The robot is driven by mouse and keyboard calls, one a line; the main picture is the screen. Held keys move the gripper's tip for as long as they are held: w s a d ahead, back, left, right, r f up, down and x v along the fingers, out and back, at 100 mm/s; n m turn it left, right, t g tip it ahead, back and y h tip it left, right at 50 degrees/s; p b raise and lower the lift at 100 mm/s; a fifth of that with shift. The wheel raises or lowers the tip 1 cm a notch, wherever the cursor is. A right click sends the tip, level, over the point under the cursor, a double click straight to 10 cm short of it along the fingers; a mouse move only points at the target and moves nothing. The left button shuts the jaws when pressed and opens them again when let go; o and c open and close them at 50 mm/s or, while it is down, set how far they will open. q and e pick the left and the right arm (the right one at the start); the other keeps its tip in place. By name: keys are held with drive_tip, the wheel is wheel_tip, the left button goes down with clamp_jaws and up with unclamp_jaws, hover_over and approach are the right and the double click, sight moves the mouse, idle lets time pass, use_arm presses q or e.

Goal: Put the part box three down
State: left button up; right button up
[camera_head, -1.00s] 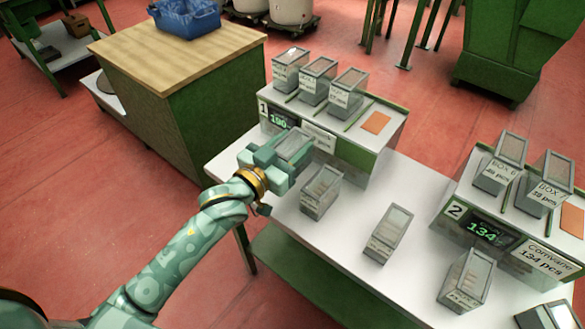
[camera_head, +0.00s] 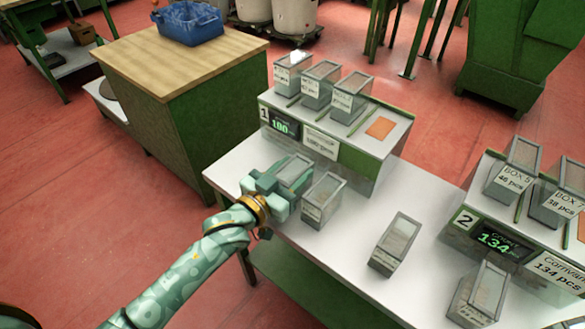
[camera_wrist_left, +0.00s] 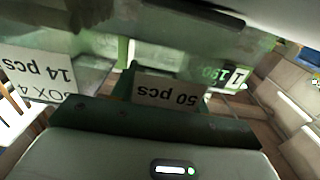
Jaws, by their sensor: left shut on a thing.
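My left gripper (camera_head: 276,184) is shut on a small grey clear-topped part box (camera_head: 294,172), at the front left of the white table (camera_head: 385,195). The held box is upright, low over the table or on it; I cannot tell whether its base touches. In the left wrist view its label (camera_wrist_left: 168,93) reads 50 pcs upside down; its box number is hidden. Another box (camera_head: 323,199) stands close on its right; in the left wrist view a label (camera_wrist_left: 40,72) reads BOX 4, 14 pcs. My right gripper is not in view.
Scale 1 (camera_head: 365,158) stands behind, with several boxes on top and an orange card (camera_head: 380,128). Scale 2 (camera_head: 470,215) is at the right, its display reading 134. Another box (camera_head: 396,243) stands mid-table, with free table around it.

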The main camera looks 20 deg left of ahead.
use_arm(q)
drive_tip(key=o, duration=1.1)
drive_tip(key=shift+r, duration=0.3)
drive_tip(key=p+v, duration=0.1)
drive_tip(key=v, duration=0.3)
drive_tip(key=p+v, duration=0.1)
drive_tip(key=v, duration=0.3)
drive_tip(key=p+v, duration=0.1)
drive_tip(key=v, duration=0.3)
drive_tip(key=shift+r, duration=0.35)
